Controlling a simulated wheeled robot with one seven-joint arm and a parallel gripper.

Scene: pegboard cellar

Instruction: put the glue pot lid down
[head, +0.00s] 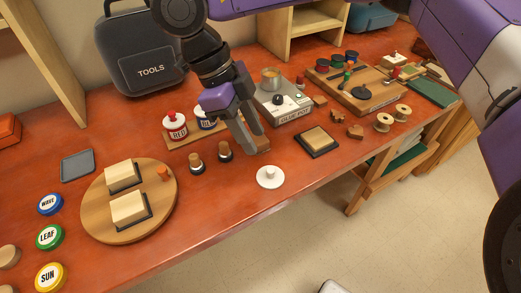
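The glue pot lid (270,177), a white disc with a small pale knob, appears to lie flat on the red-brown bench, knob up, near its front edge. My gripper (256,143) points down behind and slightly left of the lid, apart from it in the picture. Its two grey fingers are spread and I see no object held between them. The glue pot (271,79) is a metal pot on a grey unit (290,116) labelled GLUE POT, behind and right of my gripper.
Ink bottles, including RED (175,127), stand left of my gripper, with two dark-based stamps (196,164) in front. A stamp block on a dark pad (318,141) is right of the lid. A round board (97,208) is at left. Bare bench surrounds the lid.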

